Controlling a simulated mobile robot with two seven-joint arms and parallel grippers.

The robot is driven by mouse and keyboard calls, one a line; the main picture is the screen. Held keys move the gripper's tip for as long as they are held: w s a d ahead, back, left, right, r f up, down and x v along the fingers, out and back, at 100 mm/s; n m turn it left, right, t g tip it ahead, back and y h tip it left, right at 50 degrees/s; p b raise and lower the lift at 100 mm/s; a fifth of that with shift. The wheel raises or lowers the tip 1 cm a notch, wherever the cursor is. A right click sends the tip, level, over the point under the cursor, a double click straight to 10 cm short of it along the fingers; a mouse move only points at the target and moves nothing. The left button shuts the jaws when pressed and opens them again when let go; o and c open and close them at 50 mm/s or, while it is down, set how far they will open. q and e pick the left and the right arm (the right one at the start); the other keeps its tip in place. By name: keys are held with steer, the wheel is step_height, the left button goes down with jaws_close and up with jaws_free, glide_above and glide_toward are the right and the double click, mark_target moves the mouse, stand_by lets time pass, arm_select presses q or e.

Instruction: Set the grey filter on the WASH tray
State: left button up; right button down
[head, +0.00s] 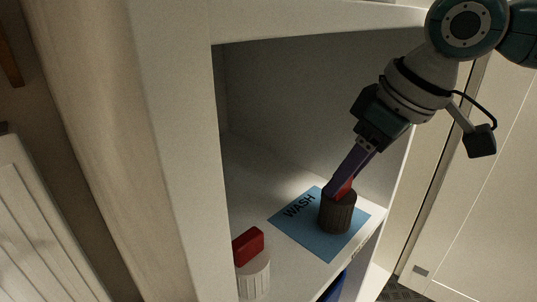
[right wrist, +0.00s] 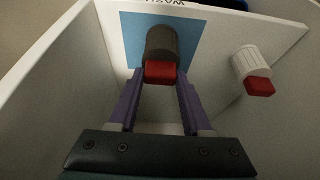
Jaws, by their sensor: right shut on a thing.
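The grey filter (head: 336,214) is a dark ribbed cylinder with a red grip on top. It stands upright over the right part of the blue WASH tray (head: 299,226), a flat sheet on the shelf. I cannot tell whether its base touches the tray. My right gripper (head: 339,188) reaches down from the upper right, its purple fingers shut on the filter's red grip. In the right wrist view the fingers (right wrist: 160,78) lie on either side of the red grip, with the grey filter (right wrist: 162,42) against the blue tray (right wrist: 131,40). My left gripper is not in view.
A white ribbed filter (head: 253,277) with a red grip stands on the shelf (head: 258,180) to the front left of the tray. The cabinet's front post (head: 180,150) rises at the left. A blue object (head: 334,288) shows below the shelf.

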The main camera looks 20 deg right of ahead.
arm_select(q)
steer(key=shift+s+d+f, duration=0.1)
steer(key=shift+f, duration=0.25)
arm_select(e)
steer(key=shift+s+d+f, duration=0.1)
steer(key=shift+s+f, duration=0.1)
steer(key=shift+f, duration=0.15)
steer(key=c, duration=0.8)
jaws_free()
steer(key=shift+f, duration=0.15)
steer(key=o, duration=0.5)
steer(key=shift+c, duration=0.2)
